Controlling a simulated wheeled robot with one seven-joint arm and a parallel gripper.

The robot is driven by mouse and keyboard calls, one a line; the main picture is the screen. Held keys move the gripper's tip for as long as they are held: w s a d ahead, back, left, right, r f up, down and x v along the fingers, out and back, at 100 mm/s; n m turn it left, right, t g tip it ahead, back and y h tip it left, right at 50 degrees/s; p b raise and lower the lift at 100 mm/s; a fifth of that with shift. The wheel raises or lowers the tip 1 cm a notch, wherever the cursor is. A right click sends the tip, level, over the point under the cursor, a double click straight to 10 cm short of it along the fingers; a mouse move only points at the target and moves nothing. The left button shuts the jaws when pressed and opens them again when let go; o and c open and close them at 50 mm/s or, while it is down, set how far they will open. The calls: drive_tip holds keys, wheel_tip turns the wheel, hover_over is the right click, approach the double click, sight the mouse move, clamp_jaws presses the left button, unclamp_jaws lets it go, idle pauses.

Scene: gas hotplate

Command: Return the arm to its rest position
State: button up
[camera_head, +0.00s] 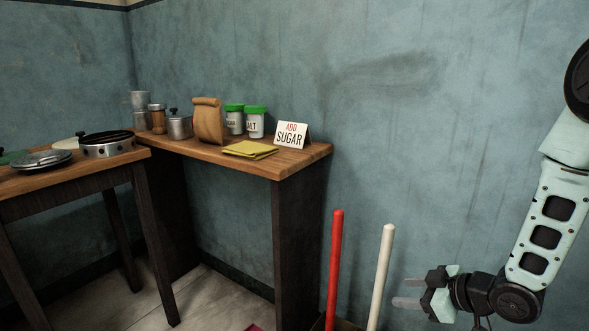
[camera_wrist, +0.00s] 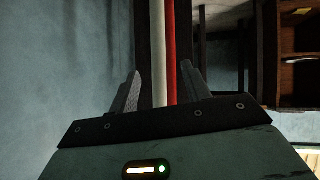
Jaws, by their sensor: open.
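My gripper (camera_head: 408,293) is at the lower right in the head view, at the end of my folded arm, pointing left. It is well to the right of the wooden shelf table and close to a white pole (camera_head: 381,275). In the wrist view my gripper (camera_wrist: 167,88) shows two fingers spread apart with nothing held between them. Behind the gap between them, the white pole (camera_wrist: 157,50) and a red pole (camera_wrist: 171,50) are seen.
The red pole (camera_head: 335,265) stands beside the white one. The wooden table (camera_head: 300,160) holds a paper bag (camera_head: 208,121), two green-lidded jars (camera_head: 255,123), a yellow cloth (camera_head: 250,149) and an "ADD SUGAR" card (camera_head: 291,136). Blue wall lies behind.

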drive_tip(key=s+a+r+m+g+h, duration=0.2)
drive_tip(key=s+a+r+g+h, duration=0.1)
drive_tip(key=s+a+r+h, duration=0.3)
drive_tip(key=s+a+r+g+p, duration=0.1)
drive_tip(key=s+a+r+g, duration=0.15)
drive_tip(key=s, duration=0.45)
drive_tip(key=s+a+r+m+g, duration=0.1)
drive_tip(key=s+r, duration=0.2)
drive_tip(key=s, duration=0.5)
drive_tip(key=s+a+r+g+p, duration=0.1)
drive_tip(key=s+a+r+g, duration=0.15)
drive_tip(key=s, duration=0.45)
wheel_tip(320, 180, up, 32)
drive_tip(key=d+p, duration=0.1)
drive_tip(key=p, duration=2.9)
drive_tip(key=shift+w+f+t+h+p, duration=0.2)
drive_tip(key=shift+w+t+h+p, duration=0.1)
drive_tip(key=shift+h+p, duration=0.1)
